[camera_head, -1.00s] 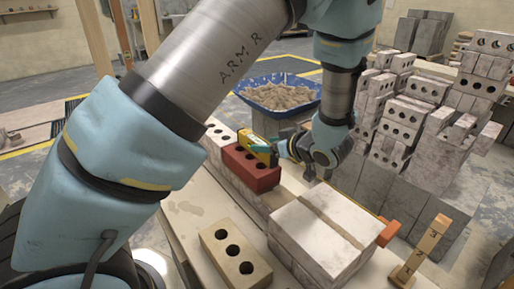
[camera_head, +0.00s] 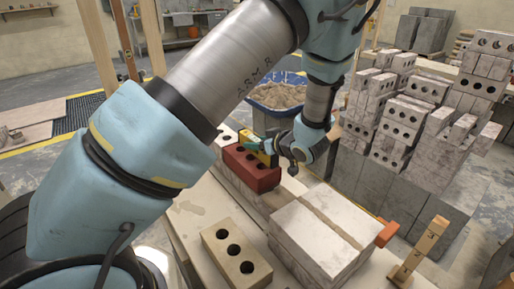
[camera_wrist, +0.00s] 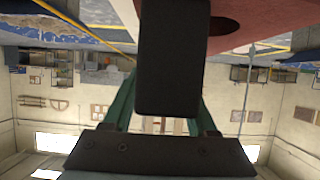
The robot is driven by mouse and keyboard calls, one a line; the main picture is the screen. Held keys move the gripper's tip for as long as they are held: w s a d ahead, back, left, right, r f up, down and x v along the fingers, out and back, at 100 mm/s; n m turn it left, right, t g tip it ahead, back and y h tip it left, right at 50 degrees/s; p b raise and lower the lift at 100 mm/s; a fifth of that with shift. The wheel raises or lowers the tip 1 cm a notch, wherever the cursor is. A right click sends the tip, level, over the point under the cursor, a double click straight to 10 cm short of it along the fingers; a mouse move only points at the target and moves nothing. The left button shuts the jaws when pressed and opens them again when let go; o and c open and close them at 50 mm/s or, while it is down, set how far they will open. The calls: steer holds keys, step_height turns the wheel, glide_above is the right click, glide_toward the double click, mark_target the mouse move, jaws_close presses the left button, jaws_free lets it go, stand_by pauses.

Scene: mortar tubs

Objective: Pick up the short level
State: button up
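In the wrist view, a dark block, probably the level's end (camera_wrist: 172,60), fills the middle. The green fingers (camera_wrist: 162,105) show on both sides of it, with their tips hidden behind it. Whether the fingers press on the level cannot be seen.
The red brick (camera_head: 252,170) sits on a row of pale bricks. A tan brick (camera_head: 236,255) and large grey blocks (camera_head: 318,240) are nearer. A blue mortar tub (camera_head: 275,97) stands behind, brick stacks (camera_head: 405,115) to the right. A wooden piece (camera_head: 420,250) stands at front right.

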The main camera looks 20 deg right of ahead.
jaws_close()
steer(key=shift+r, duration=0.1)
stand_by(0.5)
